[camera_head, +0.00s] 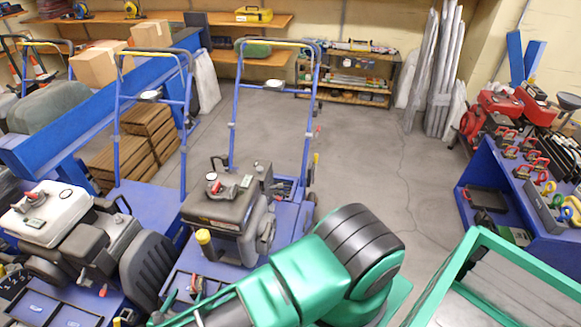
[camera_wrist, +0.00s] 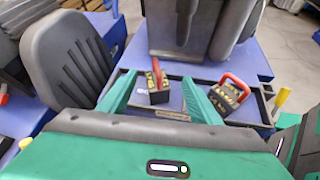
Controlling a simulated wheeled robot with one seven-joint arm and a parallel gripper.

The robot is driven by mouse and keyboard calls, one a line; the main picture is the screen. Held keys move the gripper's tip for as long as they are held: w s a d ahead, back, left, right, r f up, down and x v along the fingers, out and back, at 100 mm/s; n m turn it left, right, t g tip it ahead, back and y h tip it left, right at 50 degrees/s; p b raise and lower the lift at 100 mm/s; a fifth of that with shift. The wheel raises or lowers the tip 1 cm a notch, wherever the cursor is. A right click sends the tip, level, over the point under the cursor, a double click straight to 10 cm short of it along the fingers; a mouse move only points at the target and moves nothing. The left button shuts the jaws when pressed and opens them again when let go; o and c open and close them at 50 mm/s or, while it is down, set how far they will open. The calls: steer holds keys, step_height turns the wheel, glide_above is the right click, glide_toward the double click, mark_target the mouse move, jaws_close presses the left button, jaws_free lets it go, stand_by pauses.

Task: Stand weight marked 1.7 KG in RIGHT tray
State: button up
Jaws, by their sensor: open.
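In the wrist view my gripper (camera_wrist: 159,78) points at a shallow black tray (camera_wrist: 178,117) on the blue deck of a machine. Its two green fingers are apart. A dark weight with a red handle (camera_wrist: 158,88) shows in the gap between them, and it is not gripped. A second dark weight with a red handle (camera_wrist: 232,95) stands right of the right finger, at the tray's right part. Yellowish markings show on both weights, but I cannot read them. In the head view my arm hides most of this tray.
A black seat-like part (camera_wrist: 68,60) stands close left of my gripper. A grey engine housing (camera_wrist: 195,25) rises just behind the tray. In the head view a blue rack (camera_head: 520,190) with several coloured-handled items stands right. The grey floor (camera_head: 370,170) between is clear.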

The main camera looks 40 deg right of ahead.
steer(key=w+d+r+m+g, duration=0.25)
steer(key=d+r+m, duration=0.25)
steer(key=r, duration=0.4)
steer(key=w+d+r+m+g+y, duration=0.1)
steer(key=w+d+r+m+g, duration=0.15)
steer(key=d+r+m, duration=0.55)
steer(key=w+d+r+m+g, duration=0.1)
steer(key=d+r+g, duration=0.25)
steer(key=r, duration=0.75)
steer(key=s+d+r+m+g+y, duration=0.1)
steer(key=s+d+r+m+y, duration=0.2)
steer(key=d+r, duration=0.35)
steer(key=s+d+r+m+g+y, duration=0.1)
steer(key=s+d+r+m, duration=0.35)
steer(key=d+r, duration=0.2)
steer(key=s+d+r+m+y, duration=0.1)
steer(key=s+d+r+m, duration=0.1)
steer(key=s, duration=0.5)
steer(key=s+d+r+m+t+y, duration=0.1)
steer(key=s+d+r+m, duration=0.1)
steer(key=s+r+m, duration=0.2)
steer(key=s+d+r+m+y, duration=0.2)
steer(key=s+r, duration=0.4)
steer(key=s, duration=0.5)
steer(key=shift+d+m, duration=0.55)
steer(key=shift+m, duration=0.5)
steer(key=shift+s+r+t, duration=0.1)
steer(key=shift+t, duration=0.15)
